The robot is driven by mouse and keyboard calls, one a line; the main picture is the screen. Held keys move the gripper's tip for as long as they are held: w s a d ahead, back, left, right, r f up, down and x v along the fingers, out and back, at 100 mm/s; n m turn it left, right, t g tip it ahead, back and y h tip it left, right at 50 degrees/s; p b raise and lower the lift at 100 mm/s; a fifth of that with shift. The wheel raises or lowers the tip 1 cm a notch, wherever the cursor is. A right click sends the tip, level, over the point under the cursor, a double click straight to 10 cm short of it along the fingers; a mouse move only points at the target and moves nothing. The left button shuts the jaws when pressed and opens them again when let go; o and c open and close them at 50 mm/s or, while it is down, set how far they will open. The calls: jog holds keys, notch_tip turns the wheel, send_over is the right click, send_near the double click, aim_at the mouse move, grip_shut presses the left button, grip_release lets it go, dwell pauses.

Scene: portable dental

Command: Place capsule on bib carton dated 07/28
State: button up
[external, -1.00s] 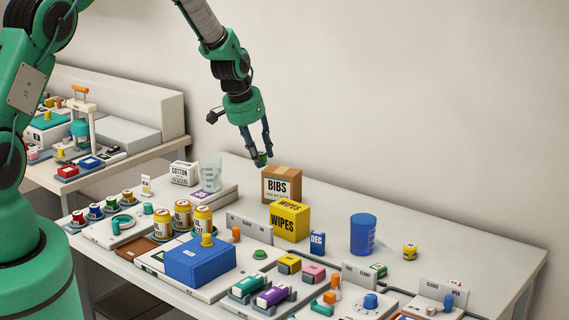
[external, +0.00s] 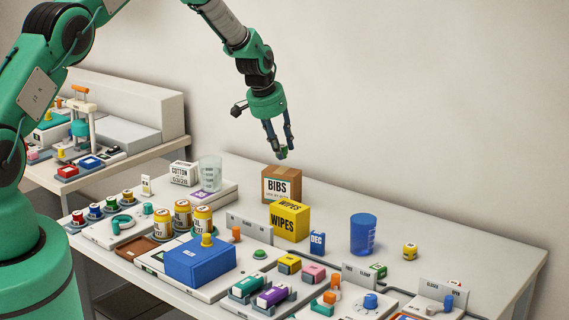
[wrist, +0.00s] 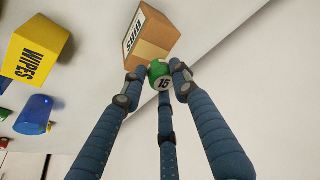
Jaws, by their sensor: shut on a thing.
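My gripper (external: 282,155) is shut on a small green capsule (wrist: 158,70) with a white end marked 15. In the external view the gripper hangs just above the brown bib carton (external: 281,185), whose front label reads BIBS with a small line of print below. That small print is too small to read for sure. The carton also shows in the wrist view (wrist: 155,47), right behind the capsule. The capsule appears held above the carton's top; whether it touches the carton cannot be told. In the external view the fingers mostly hide the capsule.
The yellow wipes box (external: 289,221) stands right in front of the carton. A clear beaker (external: 210,173) and a cotton box (external: 184,173) stand to the left. A blue cup (external: 363,234) stands to the right. The table behind the carton is bare up to the wall.

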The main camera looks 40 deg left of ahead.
jog(key=shift+f, duration=1.7)
jog(key=shift+f, duration=0.1)
jog(key=o, duration=0.8)
jog(key=shift+o, duration=0.2)
jog(key=v, duration=1.2)
